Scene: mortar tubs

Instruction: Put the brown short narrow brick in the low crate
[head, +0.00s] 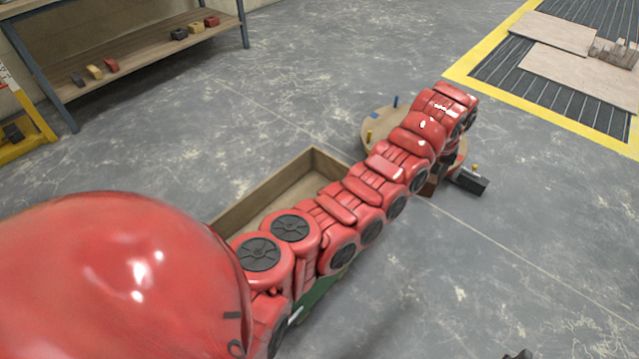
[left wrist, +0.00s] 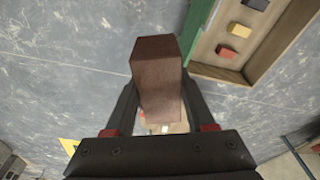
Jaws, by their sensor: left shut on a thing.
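The brown brick (left wrist: 158,75) is between the fingers of my left gripper (left wrist: 157,98) in the left wrist view. The gripper is shut on it, and the brick sticks out beyond the fingertips. The low wooden crate (head: 314,156) is partly hidden behind my left arm in the head view. It also shows at the upper right of the left wrist view (left wrist: 262,66), off to the side of the held brick. Black, yellow and red bricks lie inside it there. In the head view my arm reaches past the crate. My right gripper is not clearly seen.
A green thing (head: 318,298) adjoins the crate's near side. A round wooden top (head: 375,140) with small pegs stands beyond my arm, and a dark block (head: 470,182) is beside it. A shelf (head: 140,62) with bricks stands at the upper left. Open floor lies at the right.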

